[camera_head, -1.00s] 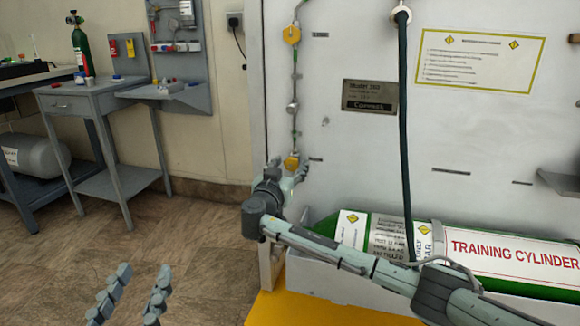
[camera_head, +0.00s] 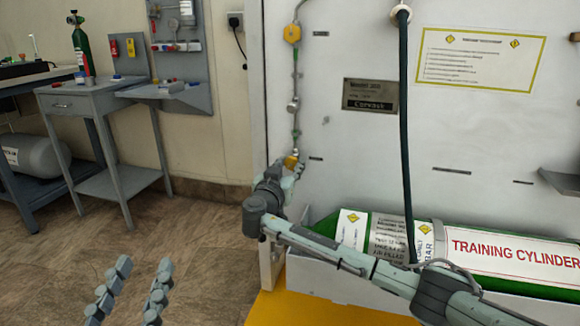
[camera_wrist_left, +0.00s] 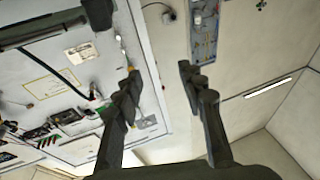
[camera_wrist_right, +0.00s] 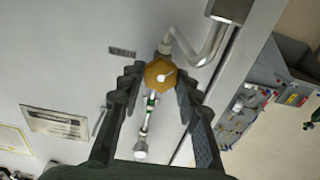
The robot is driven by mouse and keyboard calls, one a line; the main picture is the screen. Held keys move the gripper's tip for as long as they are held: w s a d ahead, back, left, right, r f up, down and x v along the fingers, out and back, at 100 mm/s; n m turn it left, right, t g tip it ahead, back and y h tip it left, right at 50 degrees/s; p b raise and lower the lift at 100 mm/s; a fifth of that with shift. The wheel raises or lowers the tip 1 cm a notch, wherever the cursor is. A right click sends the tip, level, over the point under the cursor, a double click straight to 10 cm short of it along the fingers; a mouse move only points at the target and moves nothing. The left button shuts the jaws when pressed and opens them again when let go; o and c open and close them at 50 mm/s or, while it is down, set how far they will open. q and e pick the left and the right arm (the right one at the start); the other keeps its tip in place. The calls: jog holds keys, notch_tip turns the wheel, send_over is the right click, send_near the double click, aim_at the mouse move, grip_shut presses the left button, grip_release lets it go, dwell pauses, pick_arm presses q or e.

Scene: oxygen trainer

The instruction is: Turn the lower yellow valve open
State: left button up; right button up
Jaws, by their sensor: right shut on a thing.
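The lower yellow valve (camera_head: 291,160) sits at the bottom of the thin pipe line on the white panel. In the right wrist view it is a yellow hexagonal knob (camera_wrist_right: 160,74) between the fingers. My right gripper (camera_head: 288,168) is shut on this valve, one finger on each side of it; the fingers partly hide it in the head view. The upper yellow valve (camera_head: 292,33) is higher on the same line, with no gripper at it. My left gripper (camera_head: 141,285) is open and empty, low over the floor at the left; its spread fingers also show in the left wrist view (camera_wrist_left: 158,80).
A green training cylinder (camera_head: 490,251) lies along the foot of the white panel (camera_head: 350,50). A dark hose (camera_head: 403,120) hangs down in front of the panel. Grey side tables (camera_head: 95,93) stand at the left. The floor between is clear.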

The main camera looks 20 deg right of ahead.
jog(key=shift+f+b, duration=0.25)
jog(key=shift+b, duration=0.25)
jog(key=shift+n+b, duration=0.9)
jog(key=shift+b, duration=0.3)
pick_arm(q)
jog(key=s+a+r+t+h, duration=0.2)
jog(key=s+r+t, duration=0.2)
jog(key=r+t, duration=0.35)
pick_arm(e)
jog(key=shift+r+n, duration=0.15)
jog(key=shift+n, duration=0.45)
jog(key=shift+a+n, duration=0.1)
jog(key=shift+n, duration=0.3)
jog(key=shift+r+n+p, duration=0.15)
jog(key=shift+n+p, duration=0.8)
jog(key=shift+n, duration=0.55)
pick_arm(q)
jog(key=shift+w+d+f+g+y+p, duration=0.2)
jog(key=shift+w+d+f+g, duration=0.25)
jog(key=shift+f+g, duration=0.4)
jog(key=shift+w+d+f+g+y+p, duration=0.2)
jog(key=shift+w+d+f+g, duration=0.3)
jog(key=shift+g, duration=0.6)
jog(key=shift+w+d+f+g+y+p, duration=0.1)
jog(key=shift+w+d+f+g+y, duration=0.15)
jog(key=shift+w+f+g, duration=0.45)
pick_arm(e)
jog(key=shift+f+n, duration=0.2)
jog(key=shift+n, duration=0.9)
